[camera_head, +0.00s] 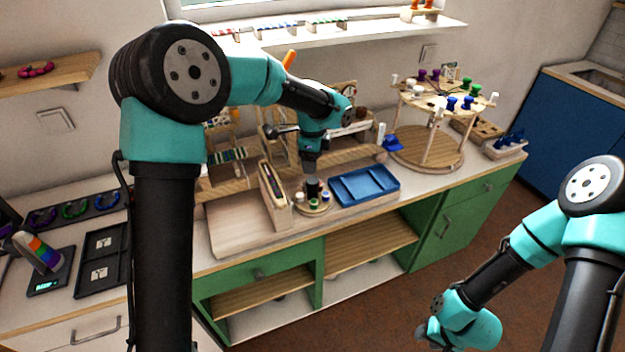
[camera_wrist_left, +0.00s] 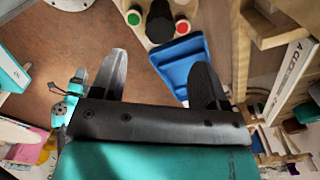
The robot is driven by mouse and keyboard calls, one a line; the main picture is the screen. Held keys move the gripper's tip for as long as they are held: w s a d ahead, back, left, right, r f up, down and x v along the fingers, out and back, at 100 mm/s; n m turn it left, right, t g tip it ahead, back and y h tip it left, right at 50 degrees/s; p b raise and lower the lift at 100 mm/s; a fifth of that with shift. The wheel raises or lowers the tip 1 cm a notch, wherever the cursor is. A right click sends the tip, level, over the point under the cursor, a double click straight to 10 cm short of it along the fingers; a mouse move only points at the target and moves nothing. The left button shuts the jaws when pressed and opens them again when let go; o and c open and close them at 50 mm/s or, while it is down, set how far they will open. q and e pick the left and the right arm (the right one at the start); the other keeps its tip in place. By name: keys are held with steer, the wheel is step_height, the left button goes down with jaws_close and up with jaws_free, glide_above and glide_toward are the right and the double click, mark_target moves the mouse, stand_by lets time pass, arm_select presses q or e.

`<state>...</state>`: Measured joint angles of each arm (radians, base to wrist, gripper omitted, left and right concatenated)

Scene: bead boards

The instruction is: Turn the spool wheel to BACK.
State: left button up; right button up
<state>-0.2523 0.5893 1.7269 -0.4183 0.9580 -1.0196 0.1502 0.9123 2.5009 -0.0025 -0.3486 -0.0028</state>
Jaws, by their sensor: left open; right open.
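A small round wooden wheel (camera_head: 325,209) with white, green and blue spools around a dark upright middle piece stands on the counter; I take it as the spool wheel. In the left wrist view its wooden edge (camera_wrist_left: 125,5) shows at the top with white, red and green round tops around the dark centre. I cannot tell a BACK mark. My right gripper (camera_head: 430,333) is open and empty, low at the right, away from the counter.
A blue tray (camera_head: 372,197) lies just right of the wheel. A wooden box (camera_head: 275,200) stands close on its left. A larger two-tier round stand (camera_head: 425,160) with coloured pegs is further right. Black trays (camera_head: 100,268) lie at the left.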

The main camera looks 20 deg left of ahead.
mark_target(313, 180)
arm_select(q)
step_height(313, 180, down, 8)
steer(key=shift+f, duration=0.1)
steer(key=shift+c, duration=0.4)
steer(key=c, duration=0.8)
steer(key=shift+c, duration=0.2)
steer(key=shift+n, duration=0.4)
steer(key=n, duration=0.9)
steer(key=shift+n, duration=2.3)
